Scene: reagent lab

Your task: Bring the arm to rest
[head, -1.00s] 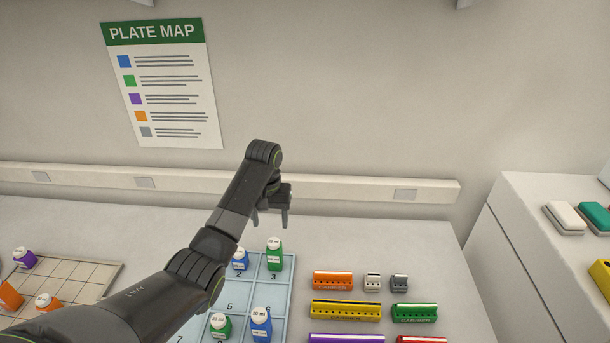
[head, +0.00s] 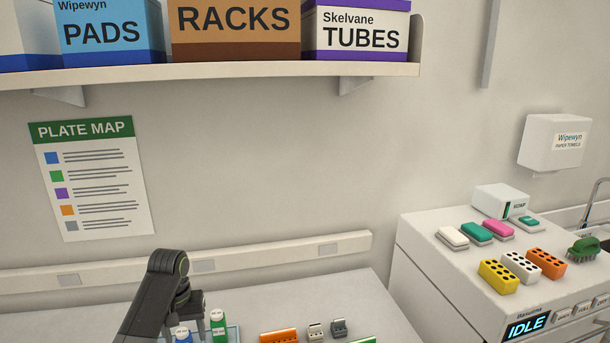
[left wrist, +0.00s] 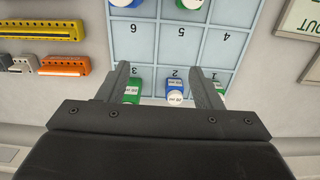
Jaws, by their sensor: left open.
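My left arm comes up from the bottom of the head view, with its gripper (head: 187,306) pointing down at the far part of the bench. In the left wrist view the gripper (left wrist: 163,85) is open, its fingers apart with nothing between them held. Below it is the light blue numbered tray (left wrist: 146,50). A green bottle (left wrist: 132,92) stands by cell 3 and a blue bottle (left wrist: 175,88) by cell 2, with another green one (left wrist: 217,85) by cell 1. My right gripper is in neither view.
Coloured racks, an orange one (head: 279,337) among them, lie right of the tray. A shelf (head: 210,72) with boxes hangs above. A side counter (head: 415,240) at right holds pads, several blocks and an IDLE display (head: 527,326).

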